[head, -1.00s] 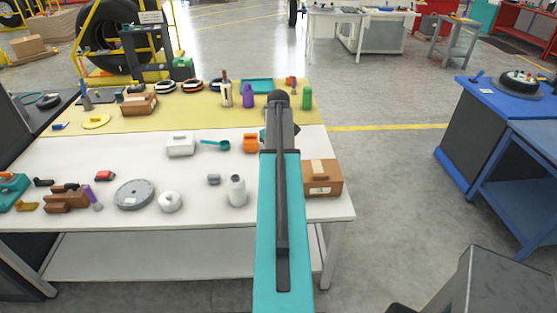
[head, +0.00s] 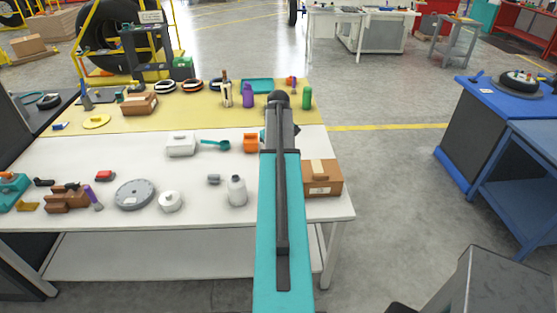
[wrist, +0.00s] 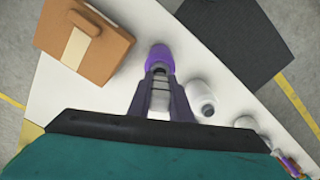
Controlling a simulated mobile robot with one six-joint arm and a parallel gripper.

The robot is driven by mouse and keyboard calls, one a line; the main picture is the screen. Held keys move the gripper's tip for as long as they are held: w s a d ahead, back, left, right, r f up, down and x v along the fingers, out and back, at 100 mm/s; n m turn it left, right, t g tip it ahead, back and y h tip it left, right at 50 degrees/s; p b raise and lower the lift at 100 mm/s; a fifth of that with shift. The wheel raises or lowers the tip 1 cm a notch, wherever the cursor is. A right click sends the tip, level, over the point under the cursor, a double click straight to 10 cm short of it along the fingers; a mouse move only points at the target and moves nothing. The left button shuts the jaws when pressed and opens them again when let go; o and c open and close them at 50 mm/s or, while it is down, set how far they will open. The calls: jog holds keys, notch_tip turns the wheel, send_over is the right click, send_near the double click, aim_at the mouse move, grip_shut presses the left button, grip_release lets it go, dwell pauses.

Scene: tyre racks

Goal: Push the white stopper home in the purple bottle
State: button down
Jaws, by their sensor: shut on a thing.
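In the wrist view a purple bottle (wrist: 160,56) stands on the white tabletop, seen from above, between a cardboard box and a white bottle. My gripper (wrist: 159,74) is over its mouth, its two grey fingers shut on a small pale piece that looks like the white stopper (wrist: 160,70). The stopper is mostly hidden between the fingertips, and I cannot tell how deep it sits. In the head view my arm hides this bottle, the stopper and the fingers. Another purple bottle (head: 248,96) stands at the back on the yellow mat.
The cardboard box (head: 322,178) stands right of my arm near the table's right edge. The white bottle (head: 237,191) stands left of my arm, with a grey cylinder (head: 214,179) and a white round container (head: 171,201) farther left. An orange object (head: 251,143) is behind.

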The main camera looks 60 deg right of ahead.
jog(key=shift+f+b, duration=0.45)
jog(key=shift+f, duration=0.65)
jog(key=shift+r, duration=0.2)
jog(key=shift+r+p, duration=0.5)
jog(key=shift+r, duration=0.15)
jog(key=shift+f, duration=0.75)
dwell(1.7)
jog(key=shift+r, duration=0.25)
jog(key=shift+r+p, duration=0.3)
jog(key=shift+r, duration=0.25)
dwell(1.0)
jog(key=shift+f+b, duration=0.3)
jog(key=shift+f, duration=0.55)
dwell(0.4)
